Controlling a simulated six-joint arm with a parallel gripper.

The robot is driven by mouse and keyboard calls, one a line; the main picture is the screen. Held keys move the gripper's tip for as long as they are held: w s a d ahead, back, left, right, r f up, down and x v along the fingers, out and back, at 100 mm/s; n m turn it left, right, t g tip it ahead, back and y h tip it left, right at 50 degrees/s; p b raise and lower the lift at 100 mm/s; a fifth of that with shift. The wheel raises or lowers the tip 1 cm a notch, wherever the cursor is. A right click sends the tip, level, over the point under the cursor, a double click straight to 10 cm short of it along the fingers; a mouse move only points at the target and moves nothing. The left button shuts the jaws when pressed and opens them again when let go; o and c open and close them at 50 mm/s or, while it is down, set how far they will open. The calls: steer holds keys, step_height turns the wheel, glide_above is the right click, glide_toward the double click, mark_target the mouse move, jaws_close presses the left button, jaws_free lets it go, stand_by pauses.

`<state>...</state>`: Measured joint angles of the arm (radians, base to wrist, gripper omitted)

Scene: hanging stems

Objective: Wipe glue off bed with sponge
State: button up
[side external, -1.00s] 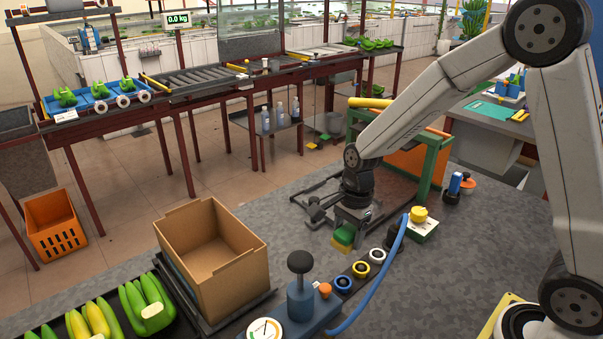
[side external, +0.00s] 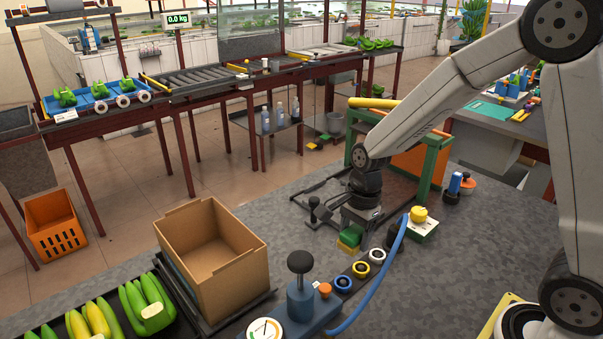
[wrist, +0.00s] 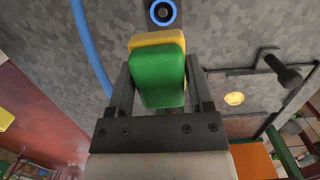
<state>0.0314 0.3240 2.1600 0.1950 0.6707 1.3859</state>
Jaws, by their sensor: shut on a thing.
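My gripper (wrist: 158,80) is shut on a sponge (wrist: 158,78), a block with a green layer and a yellow layer. In the side view my gripper (side external: 355,222) points down and the sponge (side external: 349,238) is at its tips, low over the grey speckled surface; I cannot tell whether it touches. In the wrist view a pale yellow round spot (wrist: 234,98), possibly the glue, lies on the grey surface right of my gripper. I cannot make this spot out in the side view. Which part of the surface is the bed is unclear.
Rings (side external: 361,269), a blue hose (side external: 385,265) and a black-knobbed blue device (side external: 300,290) stand close to the sponge. A green frame (side external: 435,165) and dark bars (side external: 310,200) are behind my gripper. A cardboard box (side external: 212,255) is at left.

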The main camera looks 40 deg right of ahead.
steer(key=w+d+f, duration=0.2)
steer(key=w+d, duration=0.6)
steer(key=d, duration=0.1)
steer(key=w+d+f, duration=0.1)
steer(key=w+d, duration=0.7)
steer(key=w, duration=0.1)
steer(key=shift+d+f, duration=0.35)
steer(key=shift+f, duration=0.05)
